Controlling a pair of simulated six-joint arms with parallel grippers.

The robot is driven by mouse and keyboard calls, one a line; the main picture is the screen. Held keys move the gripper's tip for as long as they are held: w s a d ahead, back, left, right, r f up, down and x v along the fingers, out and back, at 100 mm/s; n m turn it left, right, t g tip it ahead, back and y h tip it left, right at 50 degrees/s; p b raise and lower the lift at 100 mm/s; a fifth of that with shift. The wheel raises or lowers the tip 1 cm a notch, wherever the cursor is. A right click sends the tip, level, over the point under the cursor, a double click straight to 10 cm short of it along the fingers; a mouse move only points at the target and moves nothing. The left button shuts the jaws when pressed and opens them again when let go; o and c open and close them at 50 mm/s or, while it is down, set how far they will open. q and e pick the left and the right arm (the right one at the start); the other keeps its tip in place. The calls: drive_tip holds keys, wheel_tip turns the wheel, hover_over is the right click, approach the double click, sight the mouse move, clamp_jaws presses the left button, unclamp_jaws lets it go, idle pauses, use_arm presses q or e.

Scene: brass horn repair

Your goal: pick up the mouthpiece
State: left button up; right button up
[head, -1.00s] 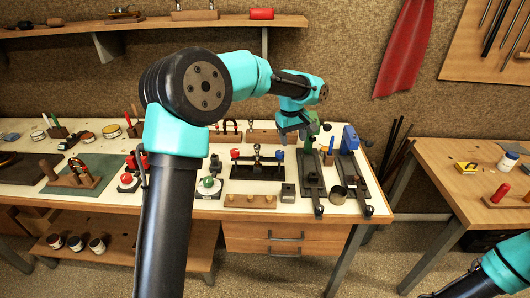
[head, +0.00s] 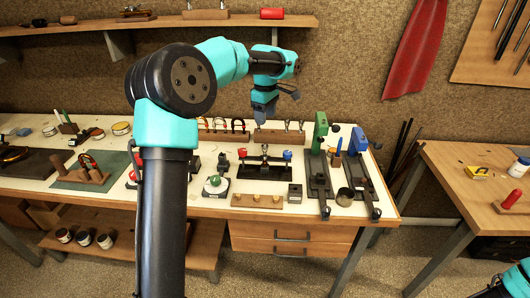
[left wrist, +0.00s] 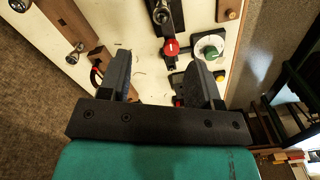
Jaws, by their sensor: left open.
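Silver, mouthpiece-like pieces stand in a wooden block (head: 281,137) at the back of the bench. In the left wrist view one such silver piece (left wrist: 76,50) shows at the left. Another silver piece (left wrist: 160,13) rises from the black stand with red and blue knobs (head: 264,170). I cannot tell for sure which is the mouthpiece. My left gripper (head: 277,99) is open and empty, raised above the back of the bench near the block. In the left wrist view its fingers (left wrist: 158,70) are wide apart with only bench surface between them. My right gripper is out of view.
Green (head: 320,130) and blue (head: 358,141) tools stand on black bases at the bench's right. A round green-topped item (head: 215,183) and a wooden block with brass knobs (head: 257,201) lie in front. A second table (head: 440,165) stands right, past a gap.

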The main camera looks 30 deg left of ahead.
sight(265, 152)
use_arm(q)
wheel_tip(265, 152, down, 11)
drive_tip(key=shift+r, duration=0.15)
idle(0.4)
drive_tip(key=shift+s+f, duration=0.15)
drive_tip(key=shift+f, duration=2.4)
drive_tip(key=c, duration=1)
